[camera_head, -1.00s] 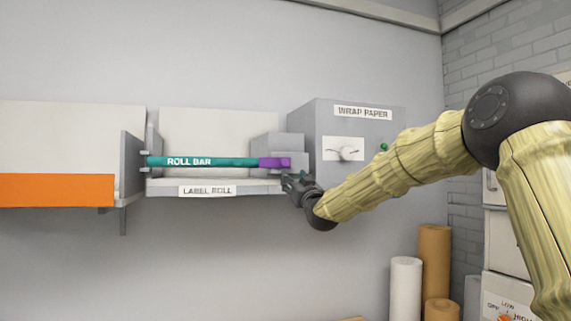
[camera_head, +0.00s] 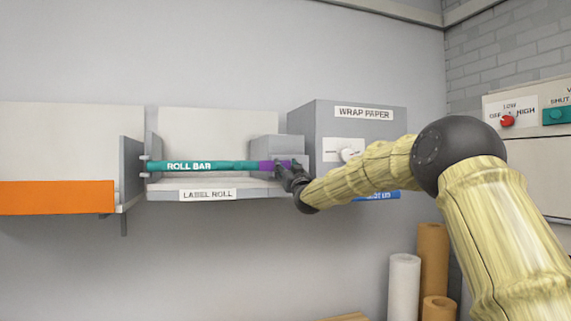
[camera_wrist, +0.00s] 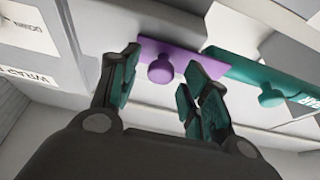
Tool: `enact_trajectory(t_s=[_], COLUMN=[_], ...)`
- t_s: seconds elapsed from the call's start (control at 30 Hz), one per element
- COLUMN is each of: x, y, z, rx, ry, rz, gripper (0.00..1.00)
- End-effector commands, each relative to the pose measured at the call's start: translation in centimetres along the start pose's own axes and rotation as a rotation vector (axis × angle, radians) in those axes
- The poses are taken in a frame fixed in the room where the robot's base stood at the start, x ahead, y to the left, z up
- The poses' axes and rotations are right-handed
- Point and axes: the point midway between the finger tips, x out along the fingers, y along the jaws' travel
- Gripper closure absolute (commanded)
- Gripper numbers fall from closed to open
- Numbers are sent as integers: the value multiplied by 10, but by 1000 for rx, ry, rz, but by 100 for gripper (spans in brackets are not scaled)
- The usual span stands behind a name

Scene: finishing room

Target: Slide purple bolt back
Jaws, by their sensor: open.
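The purple bolt (camera_head: 266,166) sits at the right end of the teal roll bar (camera_head: 215,166), above the label roll shelf. In the wrist view the bolt (camera_wrist: 180,55) is a flat purple piece with a round purple knob (camera_wrist: 160,71) standing out from it. My gripper (camera_head: 287,170) is at the bolt's right end and hides part of it in the head view. In the wrist view my gripper (camera_wrist: 163,64) is open, with one finger on each side of the knob and gaps between. The teal bar (camera_wrist: 250,75) with its own teal knob (camera_wrist: 271,96) lies to the right.
The grey wrap paper box (camera_head: 370,120) stands just right of the bolt, with a white dial plate partly behind my arm. The label roll shelf (camera_head: 235,194) runs below the bar. Paper rolls (camera_head: 405,280) stand lower right. The wall below the shelf is clear.

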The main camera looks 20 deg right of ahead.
Motion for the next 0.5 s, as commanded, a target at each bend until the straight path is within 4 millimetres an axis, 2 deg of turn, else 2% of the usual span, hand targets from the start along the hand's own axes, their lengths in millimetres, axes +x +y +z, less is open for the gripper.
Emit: enact_trajectory(t_s=[0.13,0.47,0.5], x=[7,8,8], y=[0,0,0], z=[0,1,1], rx=[0,0,0], ry=[-1,-1,-1], rz=[0,0,0], gripper=[54,54,59])
